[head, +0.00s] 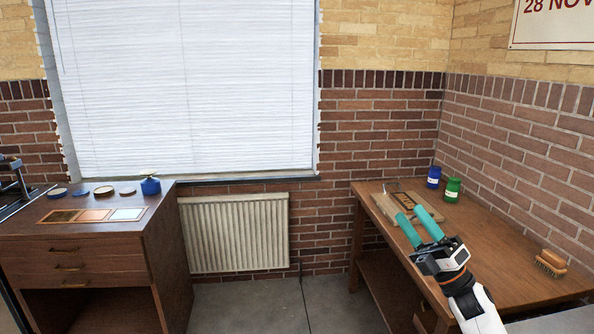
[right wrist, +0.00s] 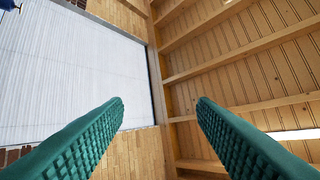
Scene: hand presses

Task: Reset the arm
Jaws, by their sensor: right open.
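My right gripper (head: 418,222) is in the head view at the right, held over the right wooden table (head: 490,264). Its two teal fingers are spread apart with nothing between them. In the right wrist view the open fingers (right wrist: 158,110) point up toward the window blind and the wooden ceiling. My left gripper is not in view.
On the right table are a wooden board (head: 386,206), a blue bottle (head: 433,177), a green bottle (head: 452,191) and a brush (head: 551,262). A wooden cabinet (head: 75,262) with several small items stands at the left. The floor between (head: 250,305) is clear.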

